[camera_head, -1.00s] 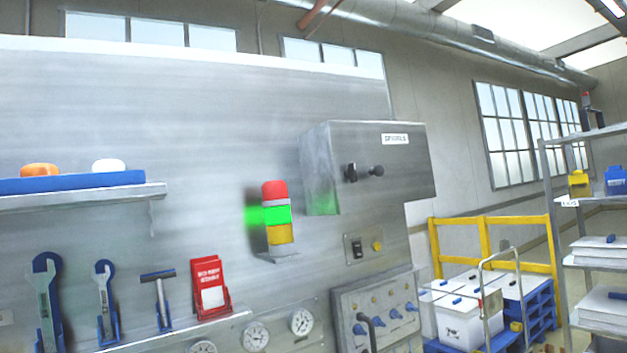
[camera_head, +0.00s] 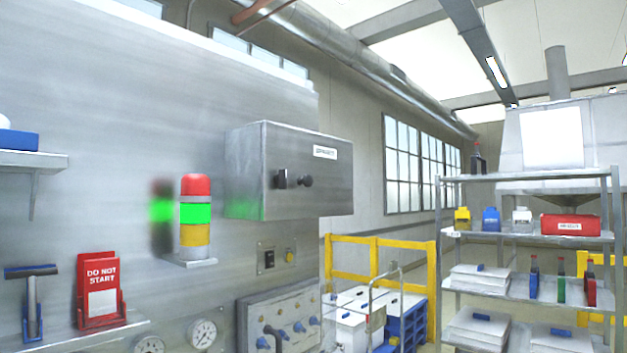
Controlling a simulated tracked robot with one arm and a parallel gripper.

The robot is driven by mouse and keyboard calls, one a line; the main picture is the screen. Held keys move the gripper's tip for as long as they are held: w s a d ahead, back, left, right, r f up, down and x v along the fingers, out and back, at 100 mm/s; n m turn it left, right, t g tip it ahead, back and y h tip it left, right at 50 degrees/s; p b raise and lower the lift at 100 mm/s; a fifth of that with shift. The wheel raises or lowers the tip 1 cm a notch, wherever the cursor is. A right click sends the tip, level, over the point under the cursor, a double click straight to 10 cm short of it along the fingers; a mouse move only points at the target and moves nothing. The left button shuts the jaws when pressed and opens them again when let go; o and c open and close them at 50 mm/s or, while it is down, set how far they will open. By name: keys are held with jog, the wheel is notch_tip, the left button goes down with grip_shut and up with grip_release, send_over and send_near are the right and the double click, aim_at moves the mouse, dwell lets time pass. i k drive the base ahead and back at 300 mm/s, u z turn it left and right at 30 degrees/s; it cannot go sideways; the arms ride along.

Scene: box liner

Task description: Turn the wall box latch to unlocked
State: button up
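A grey metal wall box (camera_head: 252,168) is mounted on the steel panel, left of the middle of the view. Its front face carries a label (camera_head: 325,152), a black latch (camera_head: 283,179) and a round black knob (camera_head: 306,181) just right of the latch. The door looks shut. The latch's exact setting is too small to tell. My gripper does not show in this view.
A signal tower (camera_head: 196,222) with its green section lit stands left of the box. Below are a switch plate (camera_head: 278,257) and a valve panel (camera_head: 262,315). A red sign (camera_head: 100,285) sits on a lower shelf. Stocked shelving (camera_head: 525,240) and a yellow rail (camera_head: 345,243) stand right.

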aim_at(280, 179)
jog(key=z, duration=0.45)
jog(key=i, duration=1.45)
jog(key=z, duration=0.15)
